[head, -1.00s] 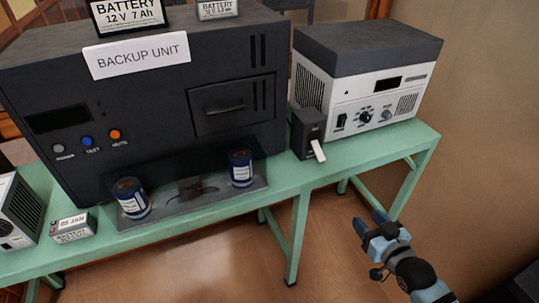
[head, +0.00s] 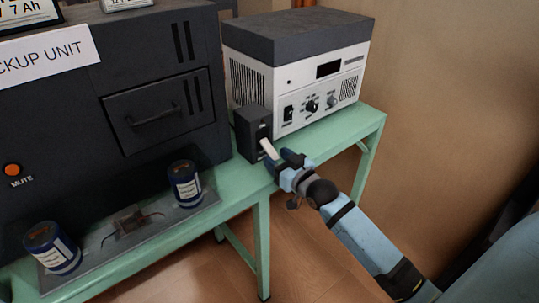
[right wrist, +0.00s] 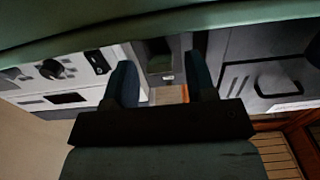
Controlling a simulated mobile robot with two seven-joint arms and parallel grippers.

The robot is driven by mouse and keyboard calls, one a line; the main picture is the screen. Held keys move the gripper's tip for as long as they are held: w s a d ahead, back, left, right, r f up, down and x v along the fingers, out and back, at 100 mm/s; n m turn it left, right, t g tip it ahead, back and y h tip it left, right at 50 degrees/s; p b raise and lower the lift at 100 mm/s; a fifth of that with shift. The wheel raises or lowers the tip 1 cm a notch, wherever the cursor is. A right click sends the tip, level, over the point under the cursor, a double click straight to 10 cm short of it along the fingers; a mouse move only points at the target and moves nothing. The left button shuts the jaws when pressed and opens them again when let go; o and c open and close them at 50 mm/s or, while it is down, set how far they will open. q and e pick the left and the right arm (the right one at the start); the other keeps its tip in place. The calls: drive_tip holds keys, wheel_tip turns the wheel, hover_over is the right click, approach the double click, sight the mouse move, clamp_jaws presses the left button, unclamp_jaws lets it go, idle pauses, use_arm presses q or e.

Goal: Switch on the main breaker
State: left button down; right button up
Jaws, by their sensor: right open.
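The breaker is a small dark box (head: 250,134) on the green bench, between the big black backup unit and the white-fronted device. Its white lever (head: 268,149) sticks out of the front and slants downward. My right gripper (head: 284,163) is right at the lever's lower end, open. In the right wrist view its two fingers (right wrist: 162,84) stand apart, with the breaker's face (right wrist: 159,60) beyond and between them. I cannot tell whether a finger touches the lever. My left gripper is not in view.
The white-fronted device (head: 300,85) with knobs stands right of the breaker. The backup unit (head: 150,60) stands left. Two blue cans (head: 184,184) sit on a dark plate in front of it. The green bench's front edge (head: 235,200) runs beside my gripper.

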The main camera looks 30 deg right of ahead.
sight(265, 143)
drive_tip(key=w, duration=0.3)
drive_tip(key=shift+w+a, duration=0.15)
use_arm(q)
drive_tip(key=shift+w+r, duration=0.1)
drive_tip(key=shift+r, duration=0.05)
use_arm(e)
drive_tip(key=shift+w, duration=0.2)
clamp_jaws()
